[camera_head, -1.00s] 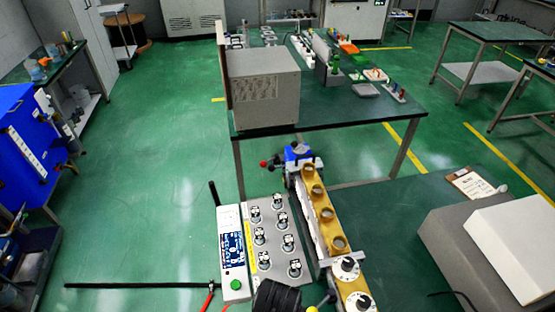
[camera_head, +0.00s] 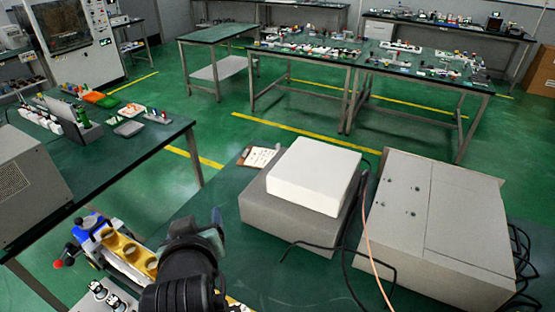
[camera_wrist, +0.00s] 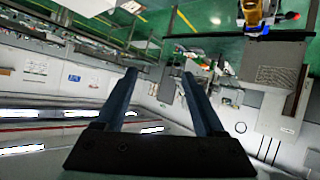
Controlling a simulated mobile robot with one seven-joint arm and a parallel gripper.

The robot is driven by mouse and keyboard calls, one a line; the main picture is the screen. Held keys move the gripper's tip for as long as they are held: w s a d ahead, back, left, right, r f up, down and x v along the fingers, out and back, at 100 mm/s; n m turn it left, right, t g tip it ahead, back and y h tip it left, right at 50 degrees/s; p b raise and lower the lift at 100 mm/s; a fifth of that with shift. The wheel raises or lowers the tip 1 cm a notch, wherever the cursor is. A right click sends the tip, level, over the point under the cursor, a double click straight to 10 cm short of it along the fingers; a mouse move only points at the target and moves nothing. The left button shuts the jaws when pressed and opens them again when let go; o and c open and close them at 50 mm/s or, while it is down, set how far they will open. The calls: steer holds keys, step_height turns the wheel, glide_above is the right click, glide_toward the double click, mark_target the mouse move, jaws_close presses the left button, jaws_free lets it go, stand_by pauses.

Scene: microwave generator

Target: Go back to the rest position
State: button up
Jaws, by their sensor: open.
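My gripper (camera_wrist: 160,76) is open in the wrist view, with its two dark fingers apart and nothing between them. The wrist view is rolled over, with the room lying upside down. In the head view my black arm (camera_head: 187,268) rises at the bottom, left of centre, in front of the microwave apparatus. The apparatus's brass-coloured bar (camera_head: 128,252) with round openings shows left of the arm. A blue and white part (camera_head: 90,226) with a red-ended lever sits at its far end. The arm hides the rest of the bar.
A white box (camera_head: 315,175) lies on a grey case (camera_head: 285,212), with a larger grey cabinet (camera_head: 430,220) to the right. Loose black cables lie between them. A clipboard (camera_head: 258,157) lies behind. Green floor separates this table from others.

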steer(key=d+r+m+t+h+b, duration=0.15)
steer(key=d+r+t, duration=0.35)
steer(key=r, duration=0.7)
steer(key=d+r+m+t+y, duration=0.15)
steer(key=d+r+t, duration=0.3)
steer(key=r, duration=0.85)
steer(key=s+d+r+m+t+h, duration=0.1)
steer(key=s+d+r+t+h, duration=0.1)
steer(key=s+r, duration=0.3)
steer(key=s+d+r+m+t+h, duration=0.2)
steer(key=s+d+r+t, duration=0.2)
steer(key=r, duration=0.5)
steer(key=shift+s+d+r+b, duration=0.15)
steer(key=shift+s+d+b, duration=0.3)
steer(key=shift+d, duration=0.3)
steer(key=shift+w, duration=0.1)
